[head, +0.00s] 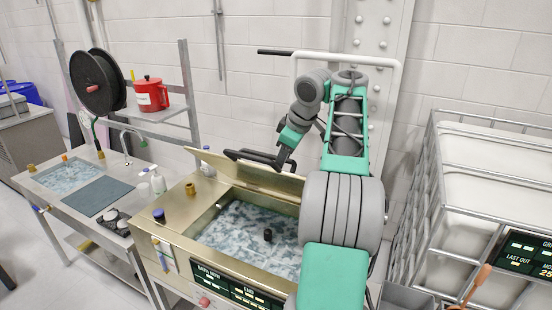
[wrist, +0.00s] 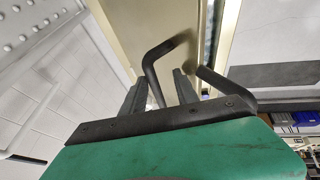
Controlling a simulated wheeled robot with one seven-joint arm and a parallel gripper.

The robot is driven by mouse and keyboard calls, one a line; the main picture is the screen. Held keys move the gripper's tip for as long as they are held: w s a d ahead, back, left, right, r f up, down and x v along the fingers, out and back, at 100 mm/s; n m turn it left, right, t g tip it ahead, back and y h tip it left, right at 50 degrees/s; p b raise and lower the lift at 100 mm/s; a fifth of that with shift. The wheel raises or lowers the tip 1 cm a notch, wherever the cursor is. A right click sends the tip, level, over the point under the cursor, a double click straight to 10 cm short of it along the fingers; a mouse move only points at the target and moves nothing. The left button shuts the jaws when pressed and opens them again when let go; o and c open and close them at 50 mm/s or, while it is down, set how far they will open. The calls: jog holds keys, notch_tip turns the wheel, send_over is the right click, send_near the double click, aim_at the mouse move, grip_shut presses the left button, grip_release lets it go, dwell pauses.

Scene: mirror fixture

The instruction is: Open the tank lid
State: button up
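The brass-coloured tank (head: 172,222) stands in the middle of the head view, with bluish mottled liquid inside and a small black knob-like thing in it. Its lid (head: 232,171) is raised along the back edge, tilted up and leaving the tank mouth uncovered. A black bar handle (head: 238,154) is on the lid; it also shows in the wrist view (wrist: 158,55). My gripper (head: 281,160) is at the handle's right part. In the wrist view my gripper's fingers (wrist: 160,85) are apart, with a bent handle leg between them and a gap at the right finger.
A sink bench (head: 88,196) with bottles stands left, below a shelf with a red pot (head: 151,94) and a black reel (head: 97,82). A caged white container (head: 486,180) stands right. A wall with a riveted column is behind the tank.

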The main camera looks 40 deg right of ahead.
jog(key=s+b, duration=0.1)
jog(key=s, duration=0.8)
jog(key=shift+a, duration=0.15)
